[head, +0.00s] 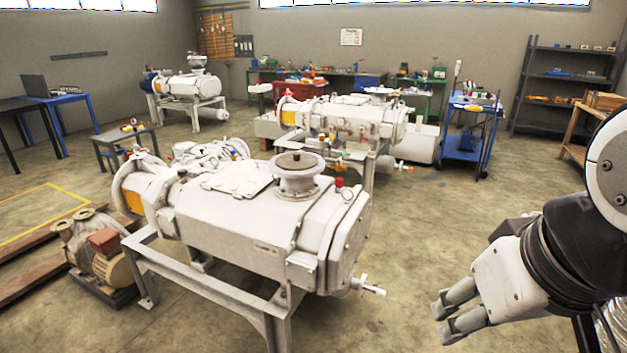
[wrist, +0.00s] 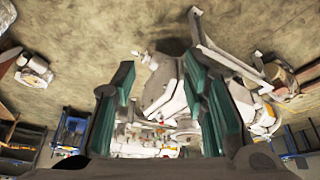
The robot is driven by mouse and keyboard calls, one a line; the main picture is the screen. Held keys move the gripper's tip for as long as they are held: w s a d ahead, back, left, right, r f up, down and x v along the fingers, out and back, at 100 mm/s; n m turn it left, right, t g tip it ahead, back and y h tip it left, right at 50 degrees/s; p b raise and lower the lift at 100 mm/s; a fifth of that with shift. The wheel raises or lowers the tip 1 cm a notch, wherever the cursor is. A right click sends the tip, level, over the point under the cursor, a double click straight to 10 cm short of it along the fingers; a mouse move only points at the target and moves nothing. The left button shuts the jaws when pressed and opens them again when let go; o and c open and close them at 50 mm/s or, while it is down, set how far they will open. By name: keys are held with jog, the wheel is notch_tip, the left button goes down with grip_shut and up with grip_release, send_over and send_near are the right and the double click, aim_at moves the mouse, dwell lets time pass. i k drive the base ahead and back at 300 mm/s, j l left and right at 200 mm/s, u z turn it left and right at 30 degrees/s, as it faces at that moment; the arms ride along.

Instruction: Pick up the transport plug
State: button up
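A large white screw vacuum pump (head: 250,220) stands on a grey metal frame in the head view. A round brownish disc (head: 297,160) sits on its top flange (head: 299,182); it may be the transport plug, but I cannot tell for sure. My gripper (head: 441,319) is to the right of the pump, apart from it and lower than the flange. In the wrist view my gripper (wrist: 160,65) has its two green-padded fingers spread with nothing held between them. The pump (wrist: 160,90) shows beyond the fingers, upside down. No plug can be made out in the wrist view.
A second pump (head: 345,118) and a blue trolley (head: 470,135) stand behind. A motor unit (head: 98,250) is at left. The floor between pump and gripper is clear.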

aim_at(339, 182)
jog(key=i+l+z, duration=0.15)
jog(key=i, duration=0.6)
jog(key=i+l+z, duration=0.15)
jog(key=i, duration=0.6)
